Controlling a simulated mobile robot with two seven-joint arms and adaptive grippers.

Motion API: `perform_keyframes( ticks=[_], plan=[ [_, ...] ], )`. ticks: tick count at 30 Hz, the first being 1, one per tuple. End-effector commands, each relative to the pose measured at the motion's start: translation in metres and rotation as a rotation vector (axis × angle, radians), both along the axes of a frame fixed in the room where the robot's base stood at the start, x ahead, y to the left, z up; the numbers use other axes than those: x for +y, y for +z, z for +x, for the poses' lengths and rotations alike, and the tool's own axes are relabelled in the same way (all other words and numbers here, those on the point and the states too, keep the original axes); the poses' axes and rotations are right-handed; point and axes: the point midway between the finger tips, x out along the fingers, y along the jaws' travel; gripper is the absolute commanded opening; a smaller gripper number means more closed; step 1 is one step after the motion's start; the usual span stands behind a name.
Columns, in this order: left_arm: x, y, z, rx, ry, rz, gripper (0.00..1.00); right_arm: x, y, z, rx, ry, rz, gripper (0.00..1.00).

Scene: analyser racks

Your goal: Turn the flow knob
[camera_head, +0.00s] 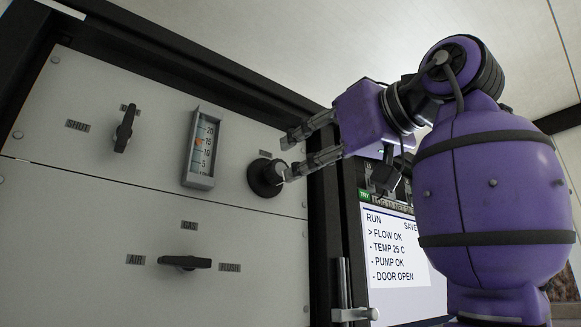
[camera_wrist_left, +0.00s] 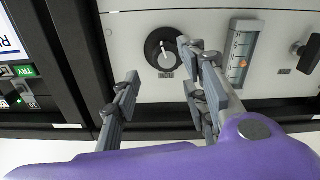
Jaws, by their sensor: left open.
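The flow knob (camera_head: 266,177) is a round black knob with a pale pointer mark, on a light grey panel right of a flow gauge (camera_head: 199,150). My right gripper is not in view.
A black SHUT lever (camera_head: 124,129) is left of the gauge, and a gas selector lever (camera_head: 186,262) is below. A screen (camera_head: 395,250) reading FLOW OK and a metal handle (camera_head: 344,290) are right of the panel. A dark frame (camera_head: 322,215) edges the panel.

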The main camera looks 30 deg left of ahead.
Motion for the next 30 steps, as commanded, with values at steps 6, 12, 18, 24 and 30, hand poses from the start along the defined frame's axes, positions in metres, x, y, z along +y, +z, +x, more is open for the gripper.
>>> perform_keyframes(
  ticks=[6,12,18,24,30],
  plan=[
    [-0.034,0.000,-0.013,-0.001,-0.002,0.001,0.40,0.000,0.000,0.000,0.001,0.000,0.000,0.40],
    [-0.043,0.000,-0.017,0.000,0.000,-0.001,0.40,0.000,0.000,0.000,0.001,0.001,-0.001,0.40],
    [-0.043,0.000,-0.017,0.000,0.000,-0.001,0.40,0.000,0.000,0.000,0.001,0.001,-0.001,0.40],
    [-0.043,0.000,-0.017,0.000,0.000,0.000,0.40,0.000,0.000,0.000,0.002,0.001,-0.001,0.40],
    [-0.042,0.000,-0.017,0.000,0.000,0.000,0.40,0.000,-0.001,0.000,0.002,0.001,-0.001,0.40]
  ],
)
